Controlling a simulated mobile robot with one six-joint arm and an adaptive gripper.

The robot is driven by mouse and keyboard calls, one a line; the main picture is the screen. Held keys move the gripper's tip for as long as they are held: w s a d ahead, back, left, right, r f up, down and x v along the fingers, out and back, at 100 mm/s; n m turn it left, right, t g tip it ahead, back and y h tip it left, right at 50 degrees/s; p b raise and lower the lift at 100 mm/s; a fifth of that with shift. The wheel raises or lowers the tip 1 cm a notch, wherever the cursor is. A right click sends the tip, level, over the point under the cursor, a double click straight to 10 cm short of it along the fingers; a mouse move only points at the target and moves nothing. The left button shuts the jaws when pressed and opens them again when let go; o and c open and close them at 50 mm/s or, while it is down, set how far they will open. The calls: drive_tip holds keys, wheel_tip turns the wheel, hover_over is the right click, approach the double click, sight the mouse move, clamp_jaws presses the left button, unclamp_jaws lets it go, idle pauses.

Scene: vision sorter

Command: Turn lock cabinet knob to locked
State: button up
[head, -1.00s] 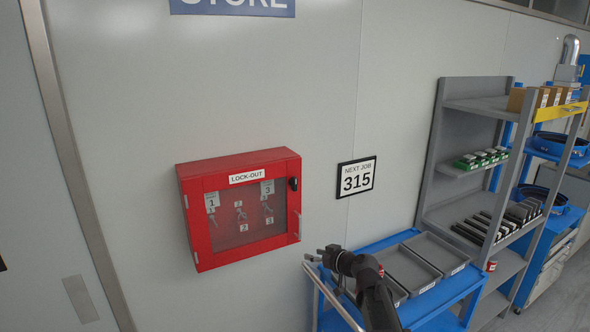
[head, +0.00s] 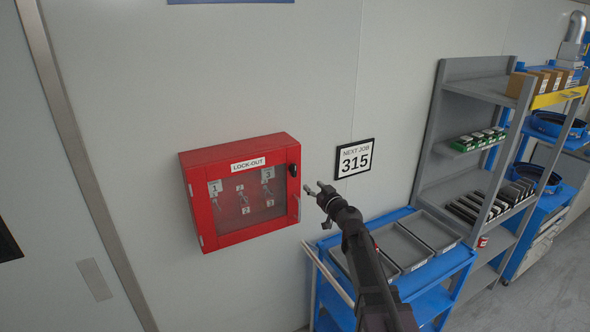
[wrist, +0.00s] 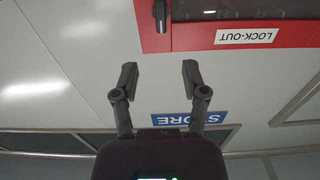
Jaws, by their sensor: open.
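The red lock-out cabinet (head: 240,155) hangs on the wall with its clear-windowed door closed. Its black knob (head: 293,170) is at the upper right of the door front. In the wrist view, which is upside down, the knob (wrist: 161,14) shows at the top on the red frame (wrist: 192,38). My gripper (head: 314,190) is just right of the cabinet and a little below the knob in the head view. In the wrist view my gripper (wrist: 158,78) is open and empty, its fingers apart from the knob.
Keys and numbered tags hang behind the cabinet window. A "315" sign (head: 354,158) is on the wall to the right. A blue cart (head: 442,294) with grey trays stands below my arm, with grey shelving (head: 443,140) beyond.

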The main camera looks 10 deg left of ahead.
sight(296, 170)
drive_tip(key=x, duration=1.3)
drive_tip(key=shift+w+a, duration=0.3)
clamp_jaws()
drive_tip(key=shift+d, duration=0.15)
